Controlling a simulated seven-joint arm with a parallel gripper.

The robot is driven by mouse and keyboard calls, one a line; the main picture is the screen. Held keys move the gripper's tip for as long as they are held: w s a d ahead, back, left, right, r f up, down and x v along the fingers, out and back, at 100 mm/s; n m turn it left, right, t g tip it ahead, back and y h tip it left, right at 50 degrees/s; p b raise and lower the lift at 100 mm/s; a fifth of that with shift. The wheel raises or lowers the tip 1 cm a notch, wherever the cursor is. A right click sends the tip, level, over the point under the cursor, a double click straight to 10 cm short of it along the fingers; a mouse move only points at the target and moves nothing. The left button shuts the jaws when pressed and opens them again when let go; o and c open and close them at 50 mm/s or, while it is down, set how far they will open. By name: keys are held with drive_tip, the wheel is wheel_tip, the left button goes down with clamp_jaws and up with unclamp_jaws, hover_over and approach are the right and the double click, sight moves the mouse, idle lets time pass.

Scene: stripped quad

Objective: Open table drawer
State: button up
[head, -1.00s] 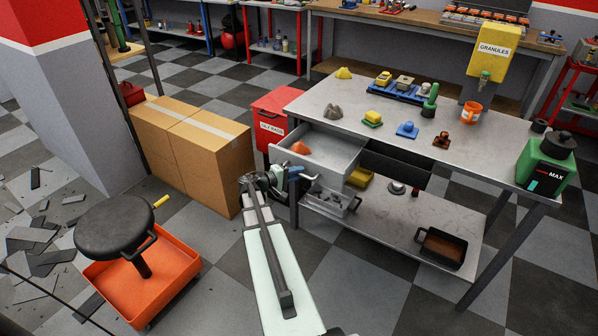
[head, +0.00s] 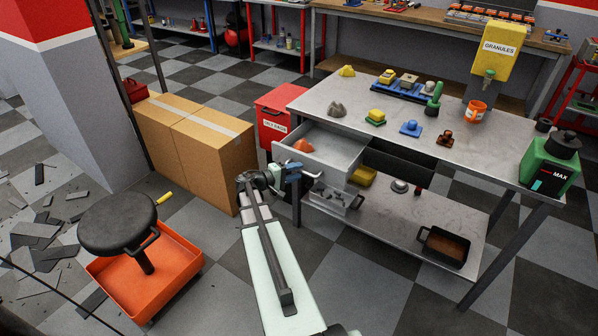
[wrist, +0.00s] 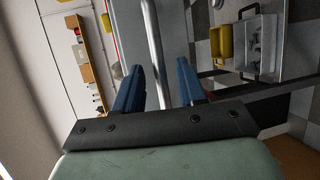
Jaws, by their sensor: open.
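The table drawer (head: 325,146) is a light grey metal tray pulled out from under the left end of the grey workbench (head: 330,108). An orange lump (head: 302,146) lies inside it. My gripper (head: 292,172) is at the drawer's front face, with its blue fingers near the front's lower left part. In the wrist view, my open gripper (wrist: 160,78) has one blue finger on each side of a shiny bar handle (wrist: 154,50). The grey drawer front shows behind the bar. I cannot tell whether either finger touches the bar.
A lower shelf (head: 400,215) holds a grey bin (head: 338,200), a yellow container (head: 362,176) and a black-handled pan (head: 443,246). A red bin (head: 275,125) and cardboard boxes (head: 200,135) stand left of the bench. An orange cart with a black stool seat (head: 118,222) is at left front.

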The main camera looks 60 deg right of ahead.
drive_tip(key=v, duration=1.1)
drive_tip(key=shift+a, duration=0.25)
drive_tip(key=shift+w+r, duration=0.1)
drive_tip(key=s+a+f+t+y, duration=0.25)
drive_tip(key=a+f+y, duration=0.45)
drive_tip(key=a+f, duration=0.55)
drive_tip(key=s+a+f+t+y, duration=0.1)
drive_tip(key=s+a+f+y, duration=0.4)
drive_tip(key=a+f, duration=0.75)
drive_tip(key=s+a+f+n+g+y, duration=0.1)
drive_tip(key=s+a+f+g, duration=0.1)
drive_tip(key=s+a+f, duration=0.3)
drive_tip(key=s+a+f+n+g+y, duration=0.1)
drive_tip(key=s+a+f, duration=0.4)
drive_tip(key=s+a, duration=0.8)
drive_tip(key=a+n+g, duration=0.1)
drive_tip(key=a, duration=0.3)
drive_tip(key=shift+s+a+f+n+y, duration=0.2)
drive_tip(key=shift+s+f+n+y, duration=0.1)
drive_tip(key=shift+s+f+y, duration=0.1)
